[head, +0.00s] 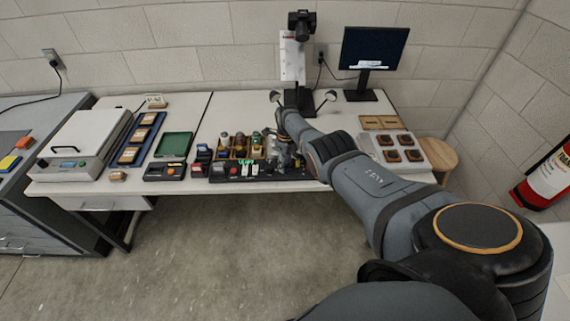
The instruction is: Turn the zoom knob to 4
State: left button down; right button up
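A black control panel (262,172) lies along the front edge of the white table, with a red button, small white labels and a green display visible on it. The zoom knob cannot be made out; it is too small to tell or is hidden by my arm. My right gripper (290,158) is low over the right part of the panel, pointing down. Its fingers are small and dark against the panel, so I cannot tell whether they are open, shut or touching a knob. My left gripper is not in view.
A camera stand (292,58) and a monitor (374,48) stand at the back. A wooden rack of small bottles (241,153) sits just behind the panel. A black box with an orange knob (165,172) is to the left. A tray of brown pieces (424,142) lies right of my arm.

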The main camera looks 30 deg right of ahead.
jog(key=o, duration=0.4)
jog(key=shift+o, duration=0.2)
notch_tip(320, 180, up, 12)
jog(key=shift+d, duration=0.3)
jog(key=shift+w, duration=0.1)
jog(key=shift+f, duration=0.1)
